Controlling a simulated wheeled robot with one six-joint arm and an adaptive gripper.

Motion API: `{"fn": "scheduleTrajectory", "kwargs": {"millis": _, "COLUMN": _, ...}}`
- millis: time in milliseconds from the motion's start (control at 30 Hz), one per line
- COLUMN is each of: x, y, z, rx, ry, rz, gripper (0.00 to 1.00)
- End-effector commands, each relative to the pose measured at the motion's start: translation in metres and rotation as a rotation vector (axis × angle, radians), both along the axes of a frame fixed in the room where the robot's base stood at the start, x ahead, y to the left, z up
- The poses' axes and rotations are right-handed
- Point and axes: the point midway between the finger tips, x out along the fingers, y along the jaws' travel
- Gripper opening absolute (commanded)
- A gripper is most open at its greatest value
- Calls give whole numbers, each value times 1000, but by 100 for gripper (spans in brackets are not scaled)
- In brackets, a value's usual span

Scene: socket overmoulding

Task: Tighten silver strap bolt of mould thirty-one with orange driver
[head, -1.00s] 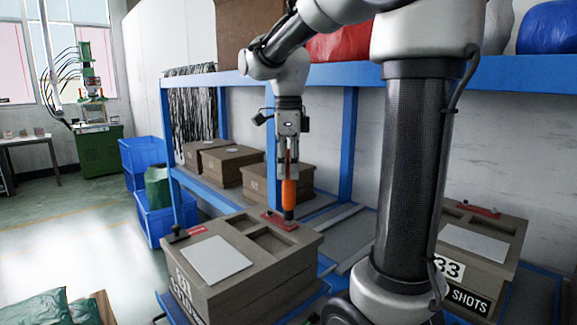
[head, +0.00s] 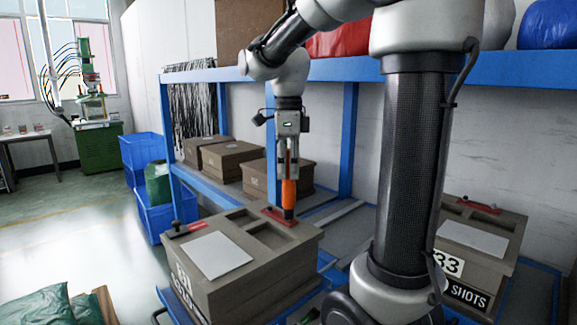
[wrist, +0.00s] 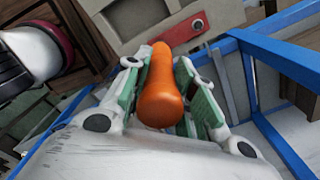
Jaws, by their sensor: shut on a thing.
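The grey-brown mould (head: 255,285) stands in front, with a partly legible number on its near side that looks like 31. A red strap (head: 274,214) lies across its back right corner, and another red strap with a black knob (head: 190,229) is at its left corner. My gripper (head: 288,172) is shut on the orange driver (head: 289,192), which hangs upright over the right strap. The driver's lower end meets or nearly meets the strap; contact cannot be told. In the wrist view, the driver (wrist: 160,98) sits between the green-padded fingers, and a round bolt-like spot (wrist: 197,25) shows on the strap.
A mould marked 33 (head: 480,245) stands at the right behind my arm. Several brown boxes (head: 225,160) sit on the blue rack (head: 347,140). Blue bins (head: 143,150) stand at the left. Open floor lies at the left.

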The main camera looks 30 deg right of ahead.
Motion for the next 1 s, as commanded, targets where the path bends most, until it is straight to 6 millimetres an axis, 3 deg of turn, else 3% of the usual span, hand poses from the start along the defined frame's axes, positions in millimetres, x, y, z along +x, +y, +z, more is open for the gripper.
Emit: {"fn": "scheduleTrajectory", "kwargs": {"millis": 1000, "x": -1, "y": 0, "z": -7, "rx": 1, "ry": 3, "rz": 0, "gripper": 0}}
